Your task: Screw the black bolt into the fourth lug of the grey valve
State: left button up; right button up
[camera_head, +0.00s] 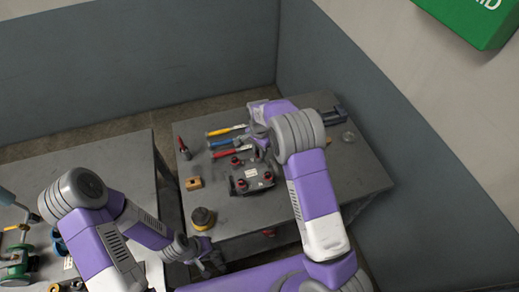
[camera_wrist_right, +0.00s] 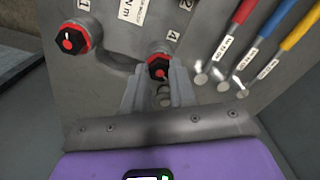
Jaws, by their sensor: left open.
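The grey valve (camera_head: 251,178) lies on the right-hand table, with several red-topped black bolts around it. In the right wrist view, its plate (camera_wrist_right: 112,38) carries labels reading 1, 2 and 4. One black bolt with a red ring (camera_wrist_right: 75,38) sits by label 1. Another black bolt (camera_wrist_right: 158,68) by label 4 is at the tips of my right gripper (camera_wrist_right: 158,80). The fingers stand on both sides of this bolt; whether they press on it is unclear. In the head view my right arm partly covers the valve. My left gripper (camera_head: 208,262) is open and empty near the table's front left.
Tools with blue (camera_head: 224,142), yellow (camera_head: 226,130) and red (camera_head: 231,152) handles lie behind the valve. A dark device (camera_head: 334,116) stands at the back right.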

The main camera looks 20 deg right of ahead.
grip_shut()
jog(key=m, duration=0.4)
jog(key=shift+m+p, duration=0.3)
jog(key=shift+m, duration=0.1)
jog(key=m, duration=0.3)
jog(key=shift+p, duration=0.35)
jog(key=m+p, duration=0.1)
jog(key=m, duration=0.3)
jog(key=shift+r+m, duration=0.1)
jog(key=shift+m, duration=0.3)
jog(key=m+p, duration=0.2)
jog(key=m, duration=0.4)
jog(key=m+p, duration=0.1)
jog(key=m, duration=0.4)
jog(key=shift+m, duration=0.3)
